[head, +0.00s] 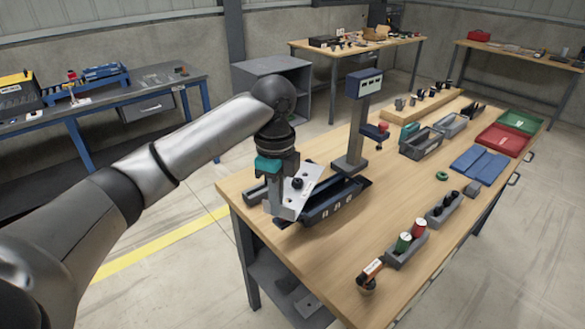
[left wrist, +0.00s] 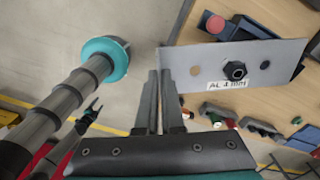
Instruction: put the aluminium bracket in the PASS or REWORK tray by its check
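The aluminium bracket (head: 299,184) is a silver plate with a dark nut on its face. In the left wrist view the bracket (left wrist: 210,63) carries the label "AL 4 mm" and shows a hole on each side of the nut. My left gripper (left wrist: 158,85) has its fingers close together on the bracket's edge; it also shows in the head view (head: 277,196). The bracket hangs tilted in front of a dark blue tray (head: 322,212). A green tray (head: 534,127) and a red tray (head: 490,143) lie at the far right; their labels are unreadable. A small dark claw, possibly my right gripper (left wrist: 92,110), shows far off.
A post with a display (head: 364,84) stands behind the dark blue tray. Grey bins (head: 421,146), blue mats (head: 479,166), a green ring (head: 442,176) and a holder with green and red cylinders (head: 408,249) occupy the bench (head: 340,262). The bench's middle is mostly clear.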

